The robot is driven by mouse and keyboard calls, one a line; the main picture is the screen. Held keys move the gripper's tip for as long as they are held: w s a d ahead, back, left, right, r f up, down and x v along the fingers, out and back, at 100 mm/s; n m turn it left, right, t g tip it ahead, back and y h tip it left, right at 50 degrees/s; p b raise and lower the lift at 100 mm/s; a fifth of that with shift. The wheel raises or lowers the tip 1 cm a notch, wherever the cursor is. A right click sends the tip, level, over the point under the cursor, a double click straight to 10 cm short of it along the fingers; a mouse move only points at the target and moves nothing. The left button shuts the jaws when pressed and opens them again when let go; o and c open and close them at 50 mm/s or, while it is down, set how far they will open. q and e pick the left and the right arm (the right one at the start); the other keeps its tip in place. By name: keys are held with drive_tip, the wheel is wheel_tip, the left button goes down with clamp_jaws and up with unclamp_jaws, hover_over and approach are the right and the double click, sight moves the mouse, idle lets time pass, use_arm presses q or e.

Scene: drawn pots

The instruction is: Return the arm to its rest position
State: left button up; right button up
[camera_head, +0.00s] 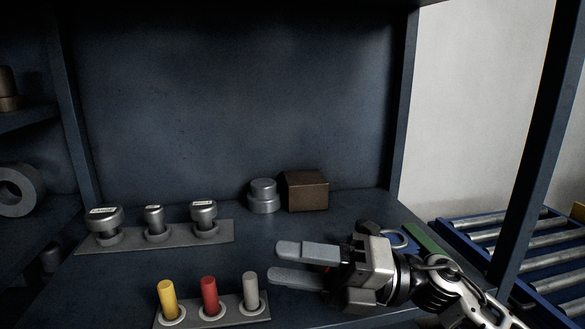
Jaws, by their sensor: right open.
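My right gripper (272,263) reaches in from the lower right of the head view, its two grey fingers pointing left. The fingers are parted and nothing is between them. The gripper is above the dark shelf surface, to the right of the grey peg (250,289). My right arm (450,290) runs from the gripper to the lower right corner. My left gripper is not in view.
A plate (225,240) bears several metal knobs. A front plate (240,314) holds a yellow peg (167,300), a red peg (209,295) and the grey peg. A metal cylinder (263,197) and brown box (305,191) stand behind. A shelf post (536,150) rises at right.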

drive_tip(key=w+d+f+m+t+h, duration=0.1)
drive_tip(key=d+f+m+t+h, duration=0.3)
drive_tip(key=f+m+t, duration=0.7)
drive_tip(key=w+d+f+m+t+h, duration=0.25)
drive_tip(key=m+t+h, duration=0.35)
drive_tip(key=m, duration=1)
drive_tip(key=s+d+f+m+g+h, duration=0.3)
drive_tip(key=s+f+m, duration=0.2)
drive_tip(key=f, duration=0.5)
drive_tip(key=s+d+f+m+g+h, duration=0.3)
drive_tip(key=s+f+m, duration=0.3)
drive_tip(key=s+f, duration=0.4)
drive_tip(key=shift+d+f+m+h, duration=0.3)
drive_tip(key=shift+d+f+h, duration=0.25)
drive_tip(key=shift+d, duration=0.2)
